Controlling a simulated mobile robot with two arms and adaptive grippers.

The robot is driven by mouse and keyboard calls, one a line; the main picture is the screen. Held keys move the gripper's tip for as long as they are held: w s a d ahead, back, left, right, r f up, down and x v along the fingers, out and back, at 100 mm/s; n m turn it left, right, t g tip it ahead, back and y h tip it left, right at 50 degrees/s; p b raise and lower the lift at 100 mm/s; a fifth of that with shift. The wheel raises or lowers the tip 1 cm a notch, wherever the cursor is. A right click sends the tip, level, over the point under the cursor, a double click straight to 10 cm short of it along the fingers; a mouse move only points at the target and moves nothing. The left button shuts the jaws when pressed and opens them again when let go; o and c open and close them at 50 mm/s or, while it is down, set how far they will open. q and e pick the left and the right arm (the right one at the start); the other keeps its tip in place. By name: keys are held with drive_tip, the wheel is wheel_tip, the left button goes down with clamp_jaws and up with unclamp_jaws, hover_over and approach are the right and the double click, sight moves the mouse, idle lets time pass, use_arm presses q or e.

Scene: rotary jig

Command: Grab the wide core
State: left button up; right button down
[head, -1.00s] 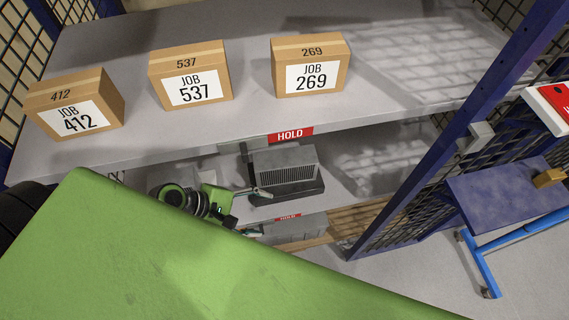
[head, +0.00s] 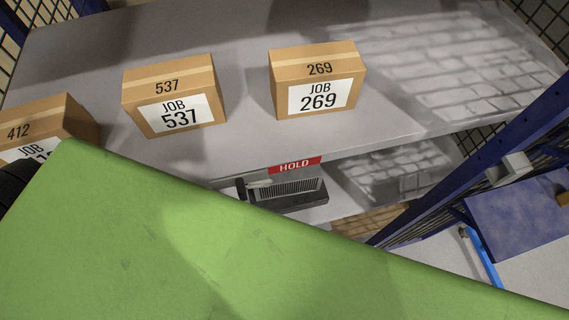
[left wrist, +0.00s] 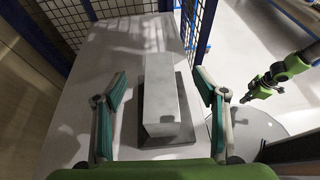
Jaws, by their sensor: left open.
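In the left wrist view the grey block (left wrist: 162,92) stands between the spread fingers of my left gripper (left wrist: 160,74). The gripper is open, with a gap on both sides of the block. In the head view only a dark piece by the block's left end shows, and my green body hides the rest. My right arm shows at the right of the left wrist view; its gripper (left wrist: 251,96) is too small to read.
A blue post (head: 490,155) and mesh bound the right side. A blue table (head: 525,215) stands beyond.

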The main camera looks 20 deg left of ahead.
use_arm(q)
drive_tip(key=shift+w+a+f, duration=0.1)
drive_tip(key=shift+w+f, duration=0.05)
drive_tip(key=shift+w, duration=0.1)
drive_tip(key=b, duration=0.2)
approach(286, 174)
drive_tip(key=f, duration=0.1)
drive_tip(key=w+d+f, duration=0.1)
drive_tip(key=w+f, duration=0.1)
drive_tip(key=shift+w+d+f, duration=0.1)
drive_tip(key=shift+d, duration=0.2)
drive_tip(key=shift+w+d+f+p, duration=0.1)
drive_tip(key=shift+d+f+p, duration=0.05)
drive_tip(key=shift+f+p, duration=0.15)
drive_tip(key=shift+w+d+f, duration=0.15)
drive_tip(key=shift+w+d, duration=0.15)
drive_tip(key=shift+d, duration=0.1)
drive_tip(key=x, duration=0.5)
drive_tip(key=shift+w+d+f, duration=0.2)
drive_tip(key=shift+d+f, duration=0.05)
drive_tip(key=shift+d, duration=0.2)
clamp_jaws()
drive_tip(key=shift+w+r, duration=0.1)
drive_tip(key=shift+r, duration=0.05)
use_arm(e)
drive_tip(key=shift+s+d+f, duration=0.2)
drive_tip(key=shift+s+f, duration=0.25)
drive_tip(key=shift+f, duration=0.15)
